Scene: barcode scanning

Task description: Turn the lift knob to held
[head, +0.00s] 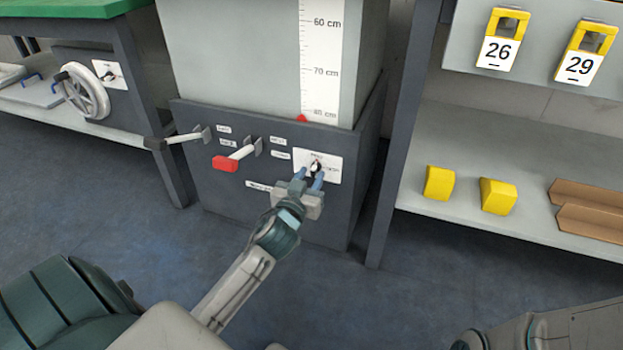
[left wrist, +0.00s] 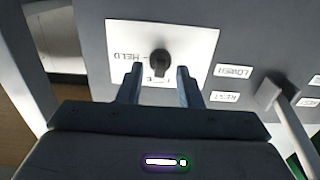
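The lift knob (head: 316,166) is a small black knob on a white label plate (head: 330,172) on the dark front panel of the lift. In the left wrist view the knob (left wrist: 159,63) sits between and just beyond my left fingertips. The word HELD shows upside down beside it on the plate (left wrist: 200,40). My left gripper (head: 310,180) is at the plate with its fingers apart; it also shows in the left wrist view (left wrist: 158,72). I see a gap between each finger and the knob. My right gripper is out of view.
A red-handled lever (head: 225,163) and a black-handled lever (head: 155,143) stick out left of the knob. A handwheel (head: 85,90) is on the left bench. A shelf with yellow blocks (head: 440,183) stands right. The floor in front is clear.

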